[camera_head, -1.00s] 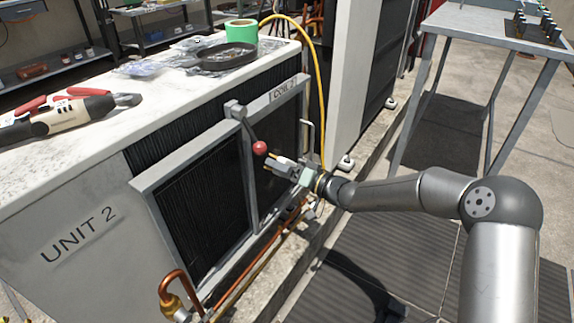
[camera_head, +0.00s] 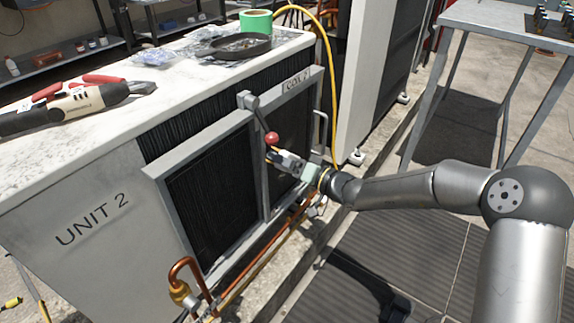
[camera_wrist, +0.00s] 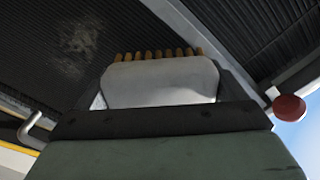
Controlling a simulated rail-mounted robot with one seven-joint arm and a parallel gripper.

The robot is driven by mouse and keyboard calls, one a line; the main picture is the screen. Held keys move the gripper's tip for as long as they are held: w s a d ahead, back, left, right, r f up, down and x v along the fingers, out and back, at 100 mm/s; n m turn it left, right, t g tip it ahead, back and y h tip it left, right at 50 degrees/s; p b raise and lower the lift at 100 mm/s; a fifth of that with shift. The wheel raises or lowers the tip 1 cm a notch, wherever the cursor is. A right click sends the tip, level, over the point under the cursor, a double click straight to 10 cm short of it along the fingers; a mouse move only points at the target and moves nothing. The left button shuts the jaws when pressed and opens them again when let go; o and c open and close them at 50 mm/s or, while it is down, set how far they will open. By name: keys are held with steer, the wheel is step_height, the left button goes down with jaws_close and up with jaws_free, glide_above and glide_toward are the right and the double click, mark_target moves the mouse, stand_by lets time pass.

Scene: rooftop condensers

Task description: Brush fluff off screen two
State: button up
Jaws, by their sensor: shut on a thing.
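My gripper (camera_head: 300,165) is shut on a brush, in front of the right-hand mesh panel of Unit 2. In the wrist view the brush (camera_wrist: 160,82) shows a pale grey head with a row of short tan bristles (camera_wrist: 160,54) pointing away from me. The dark ribbed screen (camera_head: 290,128) sits in a grey frame under a label that seems to read "COIL 2". A faint greyish patch of fluff (camera_wrist: 80,40) shows on the dark screen in the wrist view, left of the bristles. I cannot tell whether the bristles touch the screen.
A lever with a red knob (camera_head: 271,138) stands out just above and left of my gripper; the knob also shows in the wrist view (camera_wrist: 289,108). A yellow hose (camera_head: 329,75) hangs behind, and copper pipes (camera_head: 262,262) run below. Pliers (camera_head: 75,98) and green tape (camera_head: 256,21) lie on top.

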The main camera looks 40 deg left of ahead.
mark_target(301, 136)
steer(key=shift+w, duration=1.95)
steer(key=shift+w+a+r, duration=0.1)
steer(key=shift+w, duration=1.9)
steer(key=shift+w+a+r, duration=0.1)
steer(key=shift+w, duration=1.85)
steer(key=shift+d+f, duration=0.1)
steer(key=shift+d, duration=0.05)
steer(key=shift+w+d, duration=0.1)
steer(key=shift+d, duration=2.85)
steer(key=shift+d, duration=1.5)
